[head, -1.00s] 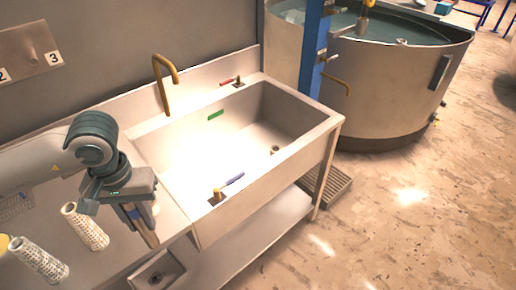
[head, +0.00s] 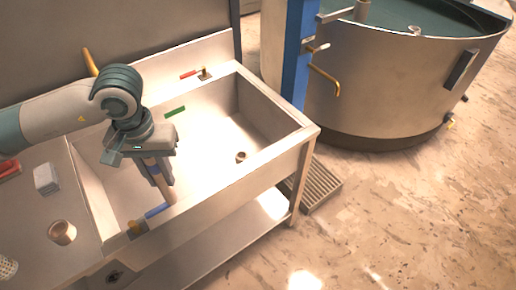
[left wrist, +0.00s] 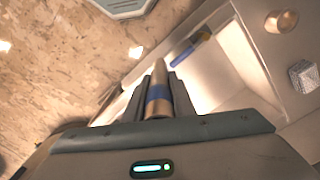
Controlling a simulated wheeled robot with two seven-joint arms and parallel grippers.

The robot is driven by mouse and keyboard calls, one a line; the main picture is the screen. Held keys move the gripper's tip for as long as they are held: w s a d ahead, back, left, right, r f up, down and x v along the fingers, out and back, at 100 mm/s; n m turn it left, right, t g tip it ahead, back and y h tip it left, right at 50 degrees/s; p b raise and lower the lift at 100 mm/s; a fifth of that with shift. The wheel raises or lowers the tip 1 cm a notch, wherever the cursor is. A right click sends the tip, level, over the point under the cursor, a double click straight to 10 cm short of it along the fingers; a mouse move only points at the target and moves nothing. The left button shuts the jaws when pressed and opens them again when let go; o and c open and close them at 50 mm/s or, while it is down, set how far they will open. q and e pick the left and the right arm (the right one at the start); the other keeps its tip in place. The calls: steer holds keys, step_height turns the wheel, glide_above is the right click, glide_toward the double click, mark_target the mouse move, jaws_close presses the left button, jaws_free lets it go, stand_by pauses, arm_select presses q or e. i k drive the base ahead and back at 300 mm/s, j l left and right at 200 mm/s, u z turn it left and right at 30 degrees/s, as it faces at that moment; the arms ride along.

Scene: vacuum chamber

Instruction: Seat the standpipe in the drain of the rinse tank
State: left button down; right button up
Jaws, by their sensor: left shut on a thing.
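The standpipe (head: 153,166) is a tan tube with a blue band. My left gripper (head: 160,176) is shut on it and holds it pointing down over the left part of the rinse tank (head: 265,100), a steel basin. The standpipe also shows in the left wrist view (left wrist: 158,78), between the fingers, with its blue band near them. The drain (head: 241,157) is a small round fitting in the basin floor, to the right of the standpipe and apart from it. The standpipe's upper end is hidden by the gripper. My right gripper is in neither view.
A red-handled valve (head: 190,74) is on the back rim. A brass spout (head: 90,62) stands behind my left arm. A cup (head: 62,232) and a grey block (head: 46,178) are on the left counter.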

mark_target(242, 160)
steer(key=i+l, duration=0.5)
steer(key=l, duration=0.15)
steer(key=i, duration=0.4)
